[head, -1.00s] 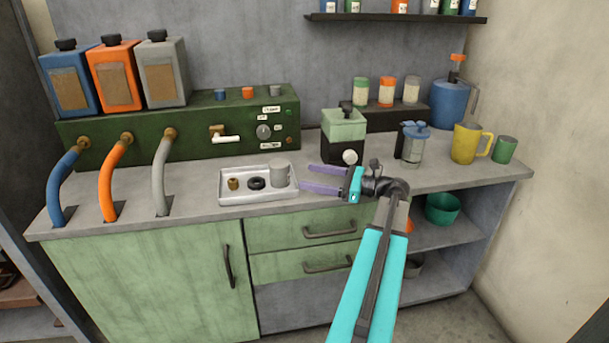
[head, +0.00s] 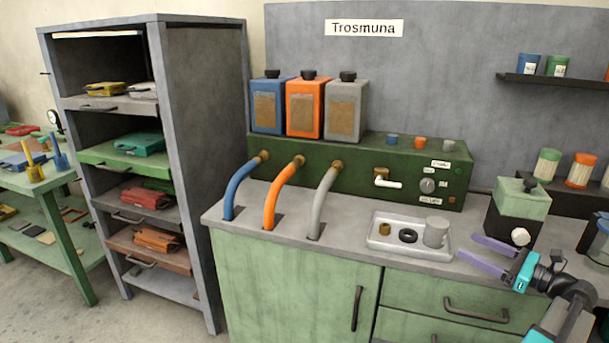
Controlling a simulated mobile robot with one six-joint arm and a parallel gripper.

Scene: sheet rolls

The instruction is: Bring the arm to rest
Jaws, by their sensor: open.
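My gripper (head: 484,253) is at the lower right of the head view, with two purple fingers spread apart and nothing between them. It points left, at the front edge of the counter (head: 345,248), in front of the green and black grinder-like machine (head: 521,203). The fingertips are just right of the metal tray (head: 385,246); whether they touch the counter cannot be told. My arm runs out of the picture at the lower right.
The tray holds a grey cup (head: 436,232), a black ring and a brass piece. A green box (head: 355,165) with three hoses stands behind, bearing three canisters (head: 305,108). A shelf rack (head: 205,160) and a green workbench (head: 60,230) stand left, with clear floor in front.

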